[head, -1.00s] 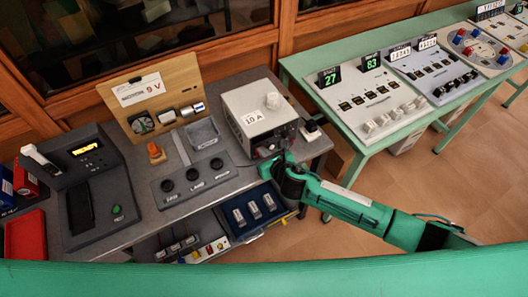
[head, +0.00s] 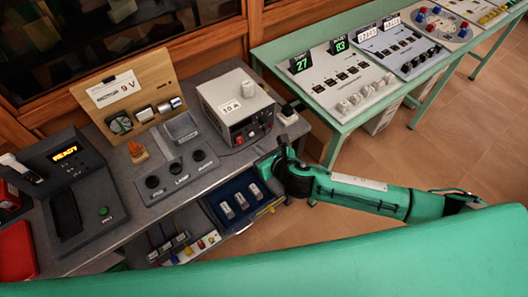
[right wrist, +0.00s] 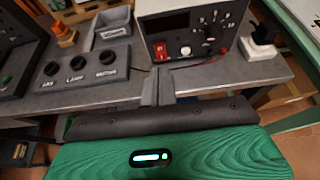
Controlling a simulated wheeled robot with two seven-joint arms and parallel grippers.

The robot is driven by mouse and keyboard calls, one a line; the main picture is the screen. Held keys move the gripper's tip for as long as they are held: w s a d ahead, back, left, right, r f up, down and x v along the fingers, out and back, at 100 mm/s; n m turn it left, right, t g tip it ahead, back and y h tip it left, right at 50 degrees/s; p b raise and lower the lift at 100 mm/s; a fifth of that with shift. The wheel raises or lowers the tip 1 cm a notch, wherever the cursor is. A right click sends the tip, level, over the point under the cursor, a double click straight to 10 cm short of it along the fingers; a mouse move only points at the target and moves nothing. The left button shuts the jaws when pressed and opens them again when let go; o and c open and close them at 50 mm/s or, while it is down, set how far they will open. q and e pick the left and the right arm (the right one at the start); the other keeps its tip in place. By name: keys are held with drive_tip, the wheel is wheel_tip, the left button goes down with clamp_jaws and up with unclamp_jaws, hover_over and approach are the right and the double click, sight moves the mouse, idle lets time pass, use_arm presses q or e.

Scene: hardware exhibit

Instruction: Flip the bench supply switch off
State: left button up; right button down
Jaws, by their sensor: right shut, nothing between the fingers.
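The bench supply (head: 213,110) is a light grey box marked 10 A at the right end of the dark bench. Its front panel shows in the right wrist view (right wrist: 172,22), with a dark display, a small red part (right wrist: 160,50), a white knob and several black controls. I cannot tell which part is the switch or how it is set. My right gripper (head: 265,153) is in front of the bench edge, below and right of the supply. In the right wrist view its fingers (right wrist: 157,88) are together and empty, pointing toward the panel and apart from it. My left gripper is out of view.
Below is an open blue drawer (head: 262,205) with small cells. A green table (head: 335,118) with consoles stands at right.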

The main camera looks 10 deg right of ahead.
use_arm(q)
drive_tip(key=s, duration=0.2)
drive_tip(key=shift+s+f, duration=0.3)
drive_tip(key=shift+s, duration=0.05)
use_arm(e)
drive_tip(key=shift+s+d+r, duration=0.2)
drive_tip(key=shift+s+r, duration=0.25)
drive_tip(key=shift+s+d+r, duration=0.15)
drive_tip(key=shift+s+r, duration=0.25)
drive_tip(key=shift+s, duration=0.05)
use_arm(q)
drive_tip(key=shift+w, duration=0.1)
